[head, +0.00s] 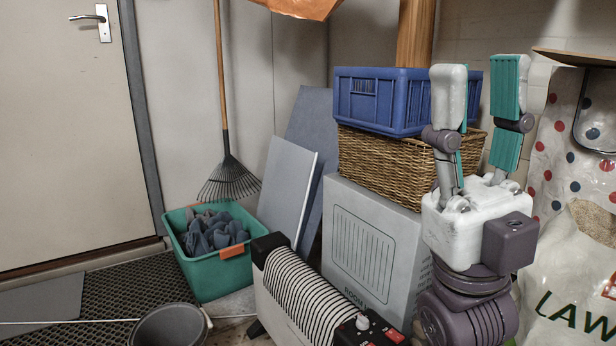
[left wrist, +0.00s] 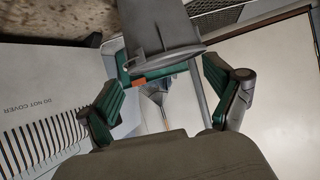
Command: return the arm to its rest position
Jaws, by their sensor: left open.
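My right gripper (head: 482,92) stands upright at the right of the head view, its two teal-padded fingers pointing up and apart with nothing between them. It stands in front of the blue crate and wicker basket. My left gripper (left wrist: 160,82) shows only in the left wrist view. Its teal-padded fingers are spread wide and no object is gripped. A grey bucket-like thing (left wrist: 160,35) shows at the top of that view, apart from the fingers. The left arm is not in the head view.
A white heater (head: 305,300), a green tub of cloths (head: 215,275), a grey bucket (head: 170,326) and a rake (head: 229,180) stand ahead. The blue crate (head: 380,100) sits on the wicker basket (head: 385,160). A white sack (head: 570,270) is at right. The door (head: 65,140) is at left.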

